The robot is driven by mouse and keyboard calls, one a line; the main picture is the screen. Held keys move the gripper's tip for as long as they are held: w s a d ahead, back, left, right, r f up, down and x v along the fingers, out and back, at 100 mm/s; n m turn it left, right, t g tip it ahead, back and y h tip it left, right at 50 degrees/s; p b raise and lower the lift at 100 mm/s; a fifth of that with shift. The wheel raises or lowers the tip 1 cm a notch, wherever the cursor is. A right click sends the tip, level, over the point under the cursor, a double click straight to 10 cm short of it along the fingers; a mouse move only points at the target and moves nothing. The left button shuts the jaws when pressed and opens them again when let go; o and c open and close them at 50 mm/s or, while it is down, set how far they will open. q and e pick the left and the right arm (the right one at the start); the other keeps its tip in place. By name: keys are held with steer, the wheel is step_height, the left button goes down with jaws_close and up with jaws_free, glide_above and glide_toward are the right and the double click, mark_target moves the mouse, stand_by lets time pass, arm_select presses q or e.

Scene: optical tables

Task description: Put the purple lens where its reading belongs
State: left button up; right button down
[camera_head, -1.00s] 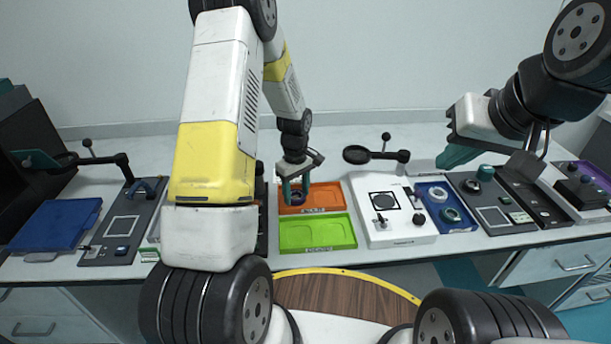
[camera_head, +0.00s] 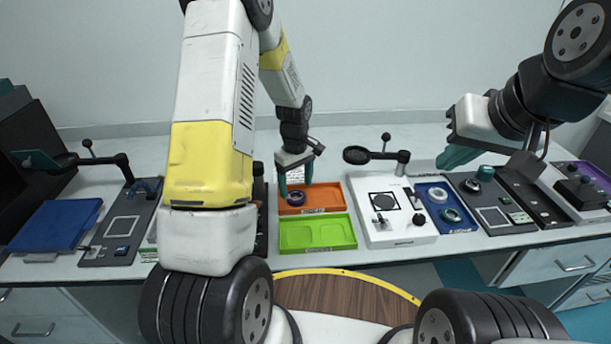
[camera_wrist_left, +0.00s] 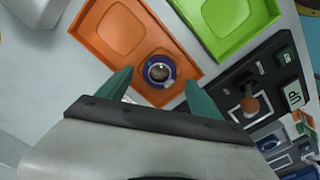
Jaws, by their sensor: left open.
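The purple lens (camera_head: 296,198) lies in the left part of the orange tray (camera_head: 325,197). In the left wrist view the lens (camera_wrist_left: 159,71) is a dark purple ring with a clear centre, resting in the orange tray (camera_wrist_left: 94,16). My left gripper (camera_head: 296,187) is open just above the lens, its teal fingers apart. In the left wrist view the left gripper (camera_wrist_left: 157,88) shows its fingertips on either side of the lens's near edge, with nothing between them. My right gripper (camera_head: 458,158) hangs at the right, away from the trays; its jaw gap is not clear.
A green tray (camera_head: 318,234) sits in front of the orange one. A white instrument (camera_head: 408,230) with a dark round window stands to its right, then a blue tray (camera_head: 432,190) with rings. A blue tray (camera_head: 60,225) lies far left. The magnifier (camera_head: 357,155) stands behind.

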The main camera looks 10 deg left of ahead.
arm_select(q)
step_height(320, 180, up, 9)
step_height(320, 180, up, 7)
steer(key=m+t, duration=0.1)
steer(key=m, duration=0.1)
glide_above(297, 196)
steer(key=s, duration=0.3)
steer(key=s+d+r+m+t+h, duration=0.1)
steer(key=s+r+m+t, duration=0.1)
steer(key=s+r+m, duration=0.2)
steer(key=s+d+r+m+t+h, duration=0.1)
steer(key=s+r+m+t, duration=0.2)
steer(key=s+r, duration=0.6)
steer(key=s+m, duration=0.1)
steer(key=s, duration=0.7)
steer(key=shift+r+m, duration=0.3)
steer(key=shift+r, duration=0.1)
steer(key=shift+s, duration=0.1)
